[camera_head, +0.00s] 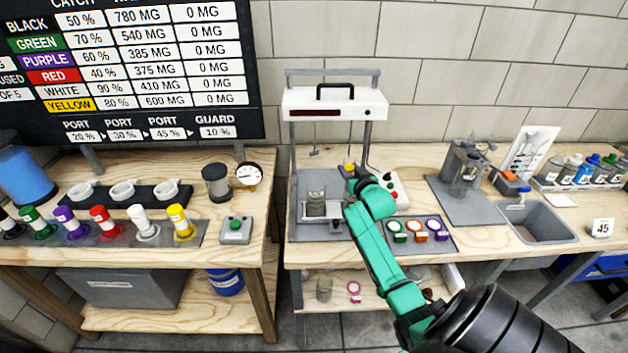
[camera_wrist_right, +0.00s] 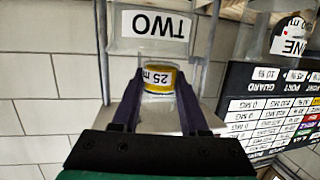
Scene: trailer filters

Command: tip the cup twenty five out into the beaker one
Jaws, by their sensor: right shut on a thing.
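My right gripper (camera_head: 349,172) is over the frame station in the head view. It is shut on the small clear cup twenty five (camera_wrist_right: 158,78), which has a yellow band reading 25. The band also shows as a yellow spot in the head view (camera_head: 348,166). The right wrist picture is turned over, with the cup between both fingers. A clear vessel labelled TWO (camera_wrist_right: 155,28) is beyond the cup. A part of a vessel with a label ending in NE, likely beaker one (camera_wrist_right: 292,38), shows at the upper right.
The white-topped frame (camera_head: 335,104) stands around the work spot, its posts close to my gripper. A tray of coloured rings (camera_head: 418,230) is to the right, then a sink (camera_head: 541,220). Coloured cups (camera_head: 101,218) line the left bench.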

